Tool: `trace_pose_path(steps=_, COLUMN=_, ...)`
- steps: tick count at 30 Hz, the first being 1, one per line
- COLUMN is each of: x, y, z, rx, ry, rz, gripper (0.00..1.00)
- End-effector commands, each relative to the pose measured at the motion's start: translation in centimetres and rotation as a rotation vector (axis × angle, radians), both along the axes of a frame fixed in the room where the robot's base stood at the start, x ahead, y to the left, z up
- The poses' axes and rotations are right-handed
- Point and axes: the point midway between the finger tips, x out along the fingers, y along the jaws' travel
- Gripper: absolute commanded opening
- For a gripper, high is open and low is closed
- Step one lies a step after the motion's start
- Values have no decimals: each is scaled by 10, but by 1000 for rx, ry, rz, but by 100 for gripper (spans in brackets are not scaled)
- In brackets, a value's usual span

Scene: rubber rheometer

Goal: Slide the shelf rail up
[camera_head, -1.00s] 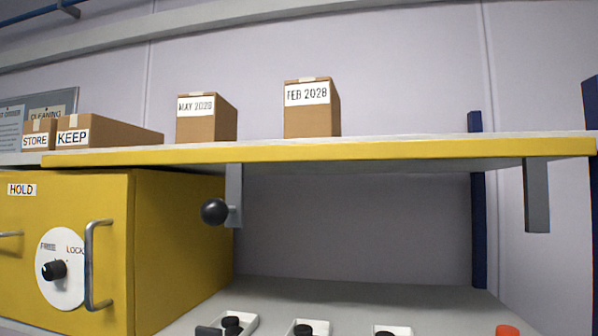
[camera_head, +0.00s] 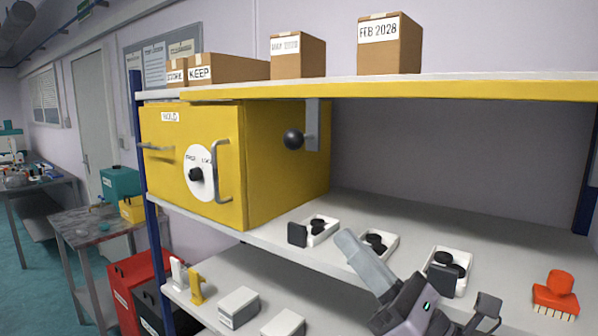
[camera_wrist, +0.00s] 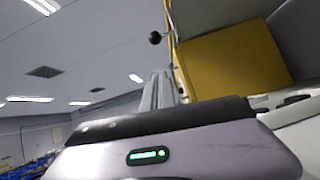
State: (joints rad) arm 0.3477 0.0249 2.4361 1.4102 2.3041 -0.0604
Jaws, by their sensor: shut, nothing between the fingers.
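The shelf rail is the yellow front edge (camera_head: 470,89) of the upper shelf, running level across the head view. A grey bracket (camera_head: 313,125) hangs beneath it with a black ball knob (camera_head: 293,139) on its left side. In the wrist view the knob (camera_wrist: 155,38) shows near the top, beside the yellow cabinet (camera_wrist: 235,62). My gripper (camera_head: 350,242) is in the lower middle of the head view, below and to the right of the knob and apart from it. Its grey fingers (camera_wrist: 160,80) are shut and empty, pointing toward the knob's side.
A yellow cabinet (camera_head: 285,165) with handles and a white dial (camera_head: 200,173) stands left of the knob. Cartons, including one marked FEB 2028 (camera_head: 390,45), stand on the upper shelf. White trays (camera_head: 320,238) with black pieces and a red brush (camera_head: 556,295) lie on the lower shelf.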

Motion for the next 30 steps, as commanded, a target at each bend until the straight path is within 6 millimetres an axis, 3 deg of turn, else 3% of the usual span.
trace_pose_path(steps=7, x=7, y=10, z=10, rx=-4, ry=-3, rz=3, gripper=0)
trace_pose_path(steps=19, x=54, y=62, z=60, rx=-4, ry=-1, rz=7, gripper=0)
trace_pose_path(steps=24, x=59, y=64, z=86, rx=-5, ry=-4, rz=2, gripper=0)
trace_pose_path(steps=30, x=62, y=64, z=97, rx=-4, ry=0, rz=2, gripper=0)
